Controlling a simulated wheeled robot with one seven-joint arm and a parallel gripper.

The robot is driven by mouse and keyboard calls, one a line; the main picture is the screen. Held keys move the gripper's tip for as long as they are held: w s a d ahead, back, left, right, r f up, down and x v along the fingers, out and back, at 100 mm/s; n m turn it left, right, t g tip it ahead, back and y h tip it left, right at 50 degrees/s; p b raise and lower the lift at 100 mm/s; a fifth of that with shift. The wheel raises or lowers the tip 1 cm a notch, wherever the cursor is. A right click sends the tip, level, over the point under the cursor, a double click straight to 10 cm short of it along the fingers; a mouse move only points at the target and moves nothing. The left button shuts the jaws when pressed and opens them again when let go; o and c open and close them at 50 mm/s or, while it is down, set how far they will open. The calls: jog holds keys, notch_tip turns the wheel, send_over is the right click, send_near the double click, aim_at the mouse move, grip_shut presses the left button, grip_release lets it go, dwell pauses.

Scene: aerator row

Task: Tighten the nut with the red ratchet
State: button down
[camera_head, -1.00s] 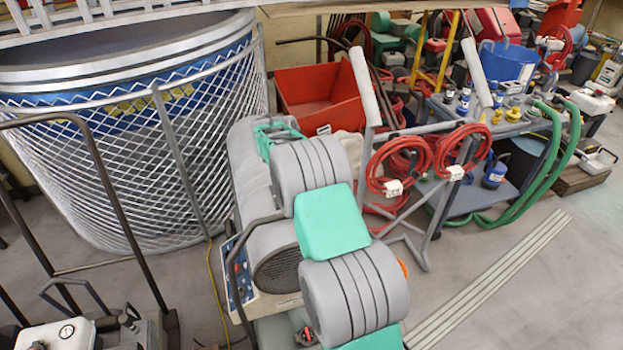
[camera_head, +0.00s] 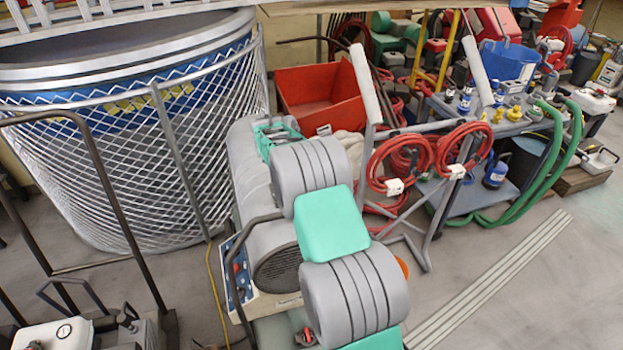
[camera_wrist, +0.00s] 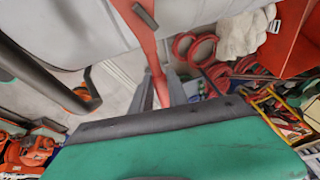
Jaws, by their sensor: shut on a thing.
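The red ratchet (camera_wrist: 148,45) shows in the wrist view as a long red bar with a dark piece at its upper end. My gripper (camera_wrist: 160,88) is shut on its handle, with a grey finger on each side. The ratchet's upper end lies over a pale grey rounded surface (camera_wrist: 65,25). I cannot make out the nut in either view. In the head view my arm hides the gripper; a small red part (camera_head: 305,337) shows beside it low down, too small to identify.
A grey machine (camera_head: 255,190) with a dark handle stands close behind my arm. A hose cart with red coils (camera_head: 470,150) is to the right, with an open red bin (camera_head: 318,98) behind. A mesh-caged tank (camera_head: 130,150) fills the left.

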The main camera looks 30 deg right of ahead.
jog(key=shift+f, duration=0.2)
dwell(0.6)
jog(key=shift+w+d+r+n, duration=0.1)
jog(key=shift+w+r+n, duration=0.35)
jog(key=shift+r+n, duration=0.1)
jog(key=shift+r, duration=0.1)
dwell(0.4)
jog(key=shift+f+b, duration=0.2)
jog(key=shift+b, duration=0.3)
jog(key=shift+f, duration=0.25)
jog(key=shift+f+b, duration=0.25)
jog(key=shift+b, duration=0.15)
dwell(0.6)
jog(key=shift+s, duration=0.1)
